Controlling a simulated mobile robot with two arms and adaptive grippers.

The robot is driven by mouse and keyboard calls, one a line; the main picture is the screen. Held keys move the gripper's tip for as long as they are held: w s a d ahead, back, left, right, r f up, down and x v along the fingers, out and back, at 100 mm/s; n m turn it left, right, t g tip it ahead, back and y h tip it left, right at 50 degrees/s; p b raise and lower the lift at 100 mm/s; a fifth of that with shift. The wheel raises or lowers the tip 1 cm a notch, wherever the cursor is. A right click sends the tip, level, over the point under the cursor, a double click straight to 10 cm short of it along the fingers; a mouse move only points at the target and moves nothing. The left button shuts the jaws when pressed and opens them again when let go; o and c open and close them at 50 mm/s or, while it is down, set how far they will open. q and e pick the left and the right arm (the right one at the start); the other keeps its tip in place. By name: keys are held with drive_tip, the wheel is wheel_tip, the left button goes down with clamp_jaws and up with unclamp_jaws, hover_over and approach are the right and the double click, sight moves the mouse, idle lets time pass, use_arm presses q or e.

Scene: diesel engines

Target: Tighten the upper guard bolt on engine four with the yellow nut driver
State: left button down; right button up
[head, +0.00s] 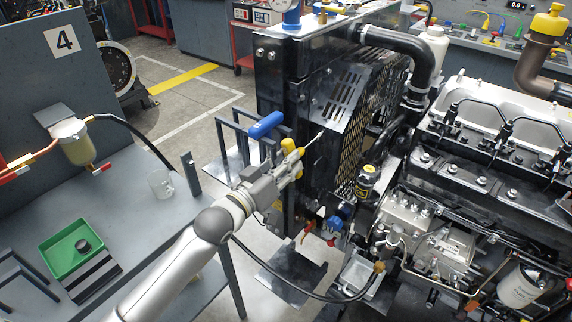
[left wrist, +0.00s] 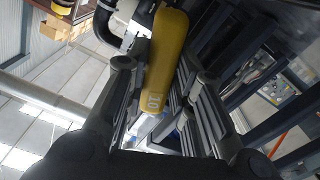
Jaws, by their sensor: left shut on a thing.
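My left gripper (head: 291,165) is shut on the yellow nut driver (head: 289,146), beside the black radiator housing. The driver's thin shaft points up and right, its tip close to the slotted edge of the black guard (head: 345,108). I cannot tell whether the tip touches anything. The upper guard bolt is too small to make out. In the left wrist view the yellow handle (left wrist: 168,52) lies between the two fingers. Engine four (head: 480,165) stands at the right. My right gripper is not in view.
A rack with a blue-handled tool (head: 266,125) stands just left of my gripper. A grey bench (head: 130,215) at left carries a green tray (head: 62,255) and a clear beaker (head: 160,184). A panel (head: 50,70) marked 4 stands behind it. A black hose (head: 395,42) arches above the guard.

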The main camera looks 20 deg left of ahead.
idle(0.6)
use_arm(q)
drive_tip(key=shift+s+a, duration=0.2)
drive_tip(key=shift+s, duration=0.3)
drive_tip(key=shift+b, duration=0.3)
drive_tip(key=n+p, duration=0.4)
drive_tip(key=n, duration=1.6)
drive_tip(key=shift+p, duration=0.4)
